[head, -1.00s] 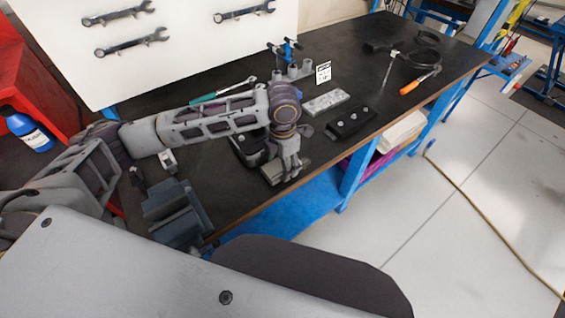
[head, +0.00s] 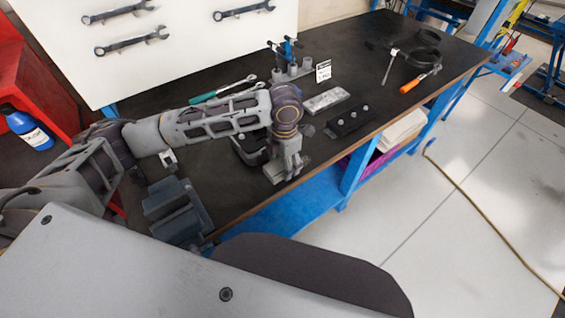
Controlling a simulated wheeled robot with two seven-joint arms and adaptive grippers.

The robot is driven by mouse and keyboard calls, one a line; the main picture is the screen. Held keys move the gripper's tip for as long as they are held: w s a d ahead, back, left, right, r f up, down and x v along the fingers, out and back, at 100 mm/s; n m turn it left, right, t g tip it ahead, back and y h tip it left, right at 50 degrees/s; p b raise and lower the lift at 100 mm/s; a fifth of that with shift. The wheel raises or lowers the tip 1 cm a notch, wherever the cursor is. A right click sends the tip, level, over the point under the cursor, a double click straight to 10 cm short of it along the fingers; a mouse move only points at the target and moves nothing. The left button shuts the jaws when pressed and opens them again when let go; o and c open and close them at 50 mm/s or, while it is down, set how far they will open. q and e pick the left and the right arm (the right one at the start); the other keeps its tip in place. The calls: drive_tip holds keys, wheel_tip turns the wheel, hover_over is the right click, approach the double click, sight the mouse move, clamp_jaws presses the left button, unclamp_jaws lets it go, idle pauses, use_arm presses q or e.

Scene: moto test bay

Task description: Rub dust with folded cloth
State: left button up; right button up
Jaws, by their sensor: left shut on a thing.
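My left gripper (head: 288,167) reaches down to the dark workbench (head: 225,196) close to its front edge. It is shut on a small grey folded cloth (head: 274,173), which shows partly beside and below the fingers. The cloth is at the bench top; I cannot tell whether it presses on the surface. No dust can be made out on the dark top at this size, and the gripper hides part of the spot. My right gripper is not in view.
A blue-grey vise (head: 175,210) stands left of the gripper. A dark case (head: 249,150) lies just behind it. A black block with knobs (head: 350,121) and a pale metal bar (head: 325,101) lie to the right. Orange-handled tool (head: 420,81) lies farther right.

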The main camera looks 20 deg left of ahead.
sight(301, 154)
use_arm(q)
drive_tip(key=shift+w+d+r, duration=0.15)
drive_tip(key=shift+w+d, duration=0.2)
drive_tip(key=shift+w, duration=0.05)
drive_tip(key=shift+w+d+p, duration=0.6)
drive_tip(key=shift+w+p, duration=0.05)
drive_tip(key=shift+w, duration=0.1)
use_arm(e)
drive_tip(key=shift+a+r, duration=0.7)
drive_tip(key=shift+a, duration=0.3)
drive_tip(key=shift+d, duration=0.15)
use_arm(q)
drive_tip(key=shift+w+d, duration=0.25)
drive_tip(key=shift+w, duration=0.1)
drive_tip(key=shift+w+d+p, duration=0.3)
drive_tip(key=shift+w+d, duration=0.1)
drive_tip(key=shift+w, duration=0.1)
drive_tip(key=shift+w+d+f, duration=0.2)
drive_tip(key=shift+w+d, duration=0.2)
drive_tip(key=shift+w, duration=0.15)
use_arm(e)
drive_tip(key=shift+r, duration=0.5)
